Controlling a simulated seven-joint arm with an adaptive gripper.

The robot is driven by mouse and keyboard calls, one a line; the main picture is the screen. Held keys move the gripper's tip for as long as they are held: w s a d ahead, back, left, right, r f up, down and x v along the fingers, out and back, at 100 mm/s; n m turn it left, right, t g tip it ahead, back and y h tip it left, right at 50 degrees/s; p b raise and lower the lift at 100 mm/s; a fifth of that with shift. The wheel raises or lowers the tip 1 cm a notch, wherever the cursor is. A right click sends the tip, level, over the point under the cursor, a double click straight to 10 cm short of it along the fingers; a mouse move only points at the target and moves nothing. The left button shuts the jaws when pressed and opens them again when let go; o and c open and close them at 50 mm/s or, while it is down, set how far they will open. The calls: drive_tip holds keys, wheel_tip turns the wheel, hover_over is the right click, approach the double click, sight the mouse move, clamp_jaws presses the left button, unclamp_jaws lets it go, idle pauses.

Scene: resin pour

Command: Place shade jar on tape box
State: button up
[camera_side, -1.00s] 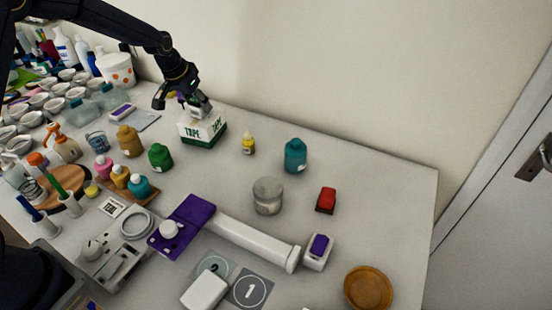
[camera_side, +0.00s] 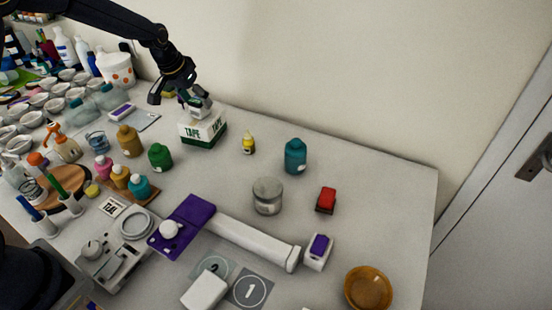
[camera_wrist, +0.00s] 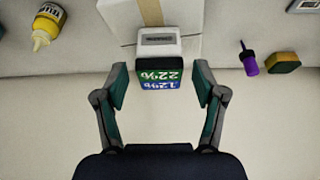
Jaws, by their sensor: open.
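The tape box (camera_side: 204,132), white and green with TAPE printed on it, stands near the wall; its white top and tan tape strip (camera_wrist: 151,12) show in the wrist view. The shade jar (camera_wrist: 159,58), a small block-like container with a grey-white upper part and green and blue percentage labels, rests on the box near its edge. The jar (camera_side: 199,106) is partly hidden by a finger in the side view. My gripper (camera_wrist: 159,84) is open, its fingers apart on either side of the jar with gaps visible; it is also above the box in the side view (camera_side: 170,97).
A yellow bottle (camera_side: 248,143) stands right of the box, and a green bottle (camera_side: 160,157) in front-left. A teal bottle (camera_side: 295,156) and grey jar (camera_side: 267,196) stand farther right.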

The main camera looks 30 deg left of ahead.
drive_tip(key=s+d+r, duration=0.4)
drive_tip(key=s+r, duration=1)
drive_tip(key=r, duration=0.2)
drive_tip(key=s+d+f, duration=0.1)
drive_tip(key=s, duration=0.9)
drive_tip(key=s+d+t, duration=0.1)
drive_tip(key=s+d, duration=0.1)
drive_tip(key=s, duration=0.8)
drive_tip(key=shift+s+d+f, duration=0.15)
drive_tip(key=shift+d+f, duration=0.1)
drive_tip(key=shift+f, duration=0.1)
